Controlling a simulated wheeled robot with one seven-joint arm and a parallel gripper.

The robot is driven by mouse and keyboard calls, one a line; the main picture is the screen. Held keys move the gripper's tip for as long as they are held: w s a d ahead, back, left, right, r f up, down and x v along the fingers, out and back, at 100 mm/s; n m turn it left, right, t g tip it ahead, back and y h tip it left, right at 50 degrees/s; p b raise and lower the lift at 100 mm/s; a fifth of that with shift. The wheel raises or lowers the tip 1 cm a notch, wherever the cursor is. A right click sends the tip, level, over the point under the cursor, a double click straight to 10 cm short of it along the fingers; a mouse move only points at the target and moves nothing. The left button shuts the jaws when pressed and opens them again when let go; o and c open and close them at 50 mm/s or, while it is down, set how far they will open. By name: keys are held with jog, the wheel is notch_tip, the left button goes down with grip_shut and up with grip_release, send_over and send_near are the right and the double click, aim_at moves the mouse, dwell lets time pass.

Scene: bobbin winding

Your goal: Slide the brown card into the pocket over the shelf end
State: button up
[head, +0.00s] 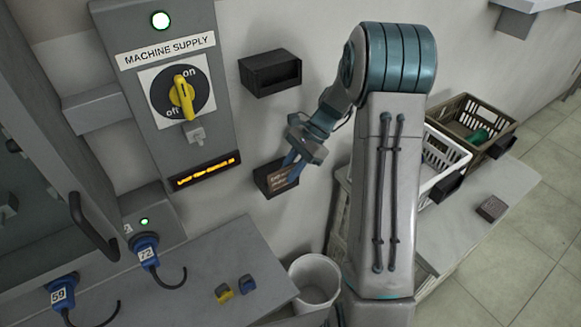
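The brown card (278,178), with small light print on it, is at the lower dark wall pocket (261,177). My gripper (292,171) reaches down to this pocket from the upper right. Its blue fingers are shut on the card's right side. The card overlaps the pocket's opening in the picture, and I cannot tell how deep it sits inside. The fingers hide part of the card and the pocket's right end. A second dark pocket (270,73) is higher on the wall and looks empty.
A white bin (315,281) stands below, beside a grey bench (225,262). At right, a white crate (440,160), a brown crate (490,118) and a small dark block (491,208) sit on a shelf.

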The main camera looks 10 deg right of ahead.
jog(key=shift+s+a+f, duration=0.1)
jog(key=shift+f, duration=0.6)
jog(key=v, duration=1.5)
jog(key=shift+a+r, duration=0.25)
